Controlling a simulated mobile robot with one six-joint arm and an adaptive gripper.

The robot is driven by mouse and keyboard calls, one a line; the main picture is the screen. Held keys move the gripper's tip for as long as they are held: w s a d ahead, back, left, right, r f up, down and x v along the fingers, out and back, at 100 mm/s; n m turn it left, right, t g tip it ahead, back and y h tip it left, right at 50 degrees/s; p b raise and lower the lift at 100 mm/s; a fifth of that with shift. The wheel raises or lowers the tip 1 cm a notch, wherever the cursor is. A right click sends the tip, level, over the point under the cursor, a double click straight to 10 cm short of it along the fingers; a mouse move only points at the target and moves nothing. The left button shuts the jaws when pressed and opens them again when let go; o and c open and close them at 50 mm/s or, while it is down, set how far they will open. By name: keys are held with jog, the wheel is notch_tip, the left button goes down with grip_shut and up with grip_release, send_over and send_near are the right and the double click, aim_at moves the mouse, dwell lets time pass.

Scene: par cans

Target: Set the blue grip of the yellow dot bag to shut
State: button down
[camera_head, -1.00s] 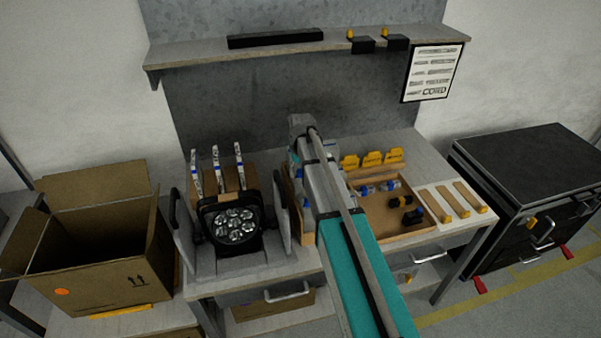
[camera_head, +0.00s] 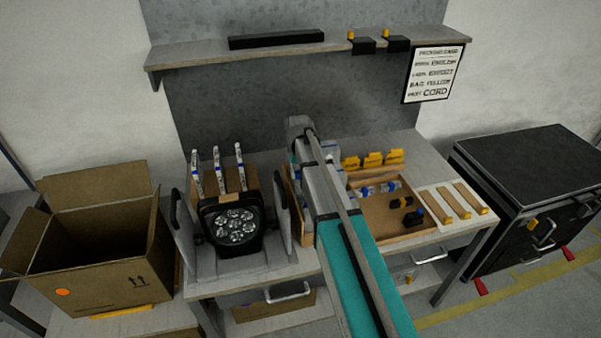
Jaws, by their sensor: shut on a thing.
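My teal and grey arm (camera_head: 355,270) reaches from the bottom edge up over the middle of the bench, its far joint near the back panel. My gripper is hidden behind the arm, so what its jaws touch does not show. I cannot pick out the yellow dot bag or its blue grip for certain. Small clear and blue items (camera_head: 380,188) lie in the wooden tray (camera_head: 407,236) right of the arm. More blue and white shapes beside the arm are partly covered by it.
A par can (camera_head: 236,226) stands at the bench's left, with several white-blue strips upright behind it. An open carton (camera_head: 100,285) is at far left. Yellow-topped cards (camera_head: 373,160) stand behind the tray. A shelf (camera_head: 200,55) overhangs the back. A black cabinet (camera_head: 535,165) is at right.

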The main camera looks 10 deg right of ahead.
jog(key=shift+c, duration=2.2)
grip_release()
jog(key=shift+a, duration=0.15)
jog(key=shift+d, duration=0.2)
jog(key=shift+d, duration=0.45)
notch_tip(320, 180, up, 14)
jog(key=p, duration=1.3)
jog(key=shift+p, duration=0.4)
jog(key=shift+f, duration=0.2)
jog(key=s+a+f+b, duration=0.1)
jog(key=s+f+b, duration=0.5)
jog(key=s, duration=0.5)
jog(key=s+a+f+b, duration=0.1)
jog(key=s+f+b, duration=0.5)
jog(key=s, duration=0.6)
jog(key=shift+s+f+b, duration=0.25)
jog(key=shift+b, duration=0.1)
